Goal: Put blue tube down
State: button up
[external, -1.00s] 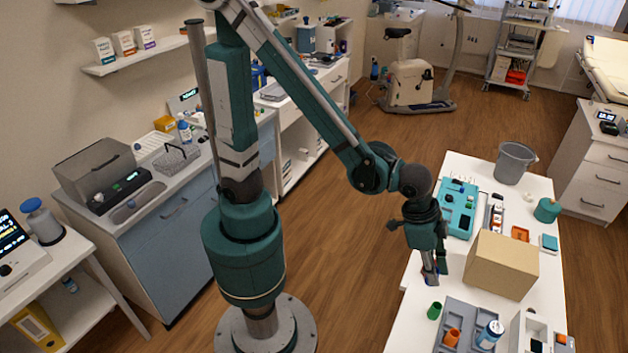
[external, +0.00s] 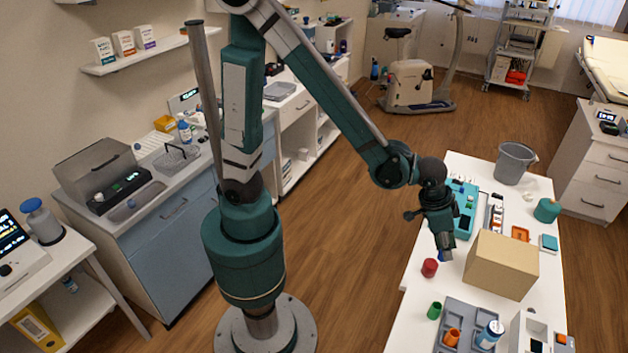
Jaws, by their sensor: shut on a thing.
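My gripper (external: 444,246) points down over the white table (external: 405,318), just left of the cardboard box. It is shut on the blue tube (external: 443,256), of which only a small dark-blue part shows below the fingers. The rest of the tube is hidden by the fingers. I cannot tell whether the tube touches the table. A red tube (external: 429,268) stands on the table just left of and in front of my gripper.
A cardboard box (external: 502,265) stands close on the right. A green tube (external: 434,310) and a grey tray (external: 470,318) with an orange cup (external: 452,337) and a bottle (external: 490,335) are nearer. A teal rack (external: 465,200) and grey bucket (external: 515,163) stand farther back.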

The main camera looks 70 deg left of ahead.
jog(key=w+a+f+n+y, duration=0.1)
jog(key=w+a+f+n, duration=0.1)
jog(key=w+a, duration=0.3)
jog(key=w+a+f+n+y, duration=0.1)
jog(key=w+a+f+n, duration=0.1)
jog(key=w+a, duration=0.4)
jog(key=a+n, duration=0.1)
jog(key=a, duration=0.2)
jog(key=shift+w+a+f, duration=0.3)
jog(key=shift+a+f, duration=0.05)
jog(key=shift+a, duration=0.05)
jog(key=shift+f+b, duration=0.65)
jog(key=shift+f, duration=2.25)
jog(key=shift+f+t, duration=0.15)
jog(key=shift+t, duration=0.15)
jog(key=shift+f+b, duration=0.35)
jog(key=shift+f, duration=1.6)
jog(key=shift+f, duration=0.2)
jog(key=o, duration=0.8)
jog(key=shift+c, duration=0.2)
jog(key=shift+r, duration=0.3)
